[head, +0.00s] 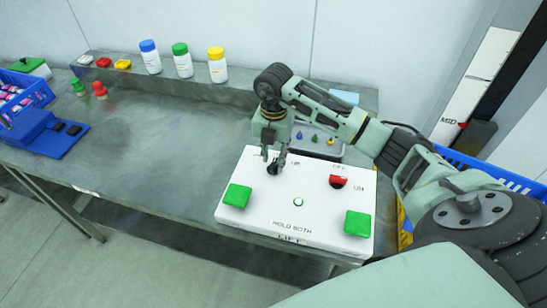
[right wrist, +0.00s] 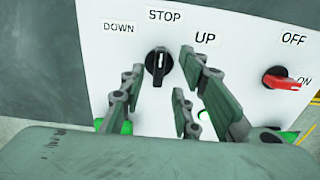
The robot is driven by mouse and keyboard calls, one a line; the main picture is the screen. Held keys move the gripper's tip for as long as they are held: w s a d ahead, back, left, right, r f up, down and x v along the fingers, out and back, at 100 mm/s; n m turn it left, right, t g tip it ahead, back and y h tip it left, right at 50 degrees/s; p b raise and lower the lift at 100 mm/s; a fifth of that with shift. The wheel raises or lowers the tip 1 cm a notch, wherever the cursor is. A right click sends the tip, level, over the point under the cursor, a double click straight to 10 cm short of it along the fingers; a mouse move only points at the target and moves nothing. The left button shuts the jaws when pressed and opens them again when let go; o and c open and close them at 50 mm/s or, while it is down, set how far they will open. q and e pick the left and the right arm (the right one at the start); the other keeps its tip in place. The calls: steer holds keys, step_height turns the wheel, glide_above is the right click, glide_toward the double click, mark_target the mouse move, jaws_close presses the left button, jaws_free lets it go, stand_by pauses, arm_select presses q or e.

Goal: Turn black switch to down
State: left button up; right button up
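The black switch (head: 272,168) is a knob on a white control panel (head: 265,222). In the right wrist view the black switch (right wrist: 158,62) stands upright under the STOP label (right wrist: 165,15), with DOWN (right wrist: 118,28) at its left and UP (right wrist: 205,39) at its right. My right gripper (head: 275,157) is over the switch, fingers pointing at the panel. In the wrist view the right gripper (right wrist: 162,72) is open, with fingertips on either side of the knob and visible gaps. Contact cannot be told. My left gripper is not in view.
The panel also has a red switch (head: 339,181), two green buttons (head: 237,195) (head: 357,223) and a small round green-ringed part (head: 298,202). A tray with small coloured items (head: 318,138) stands behind it. Bottles (head: 182,60) line the back. The table's left middle is clear.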

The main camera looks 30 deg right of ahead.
mark_target(274, 166)
steer(key=shift+f, duration=1.3)
jaws_close()
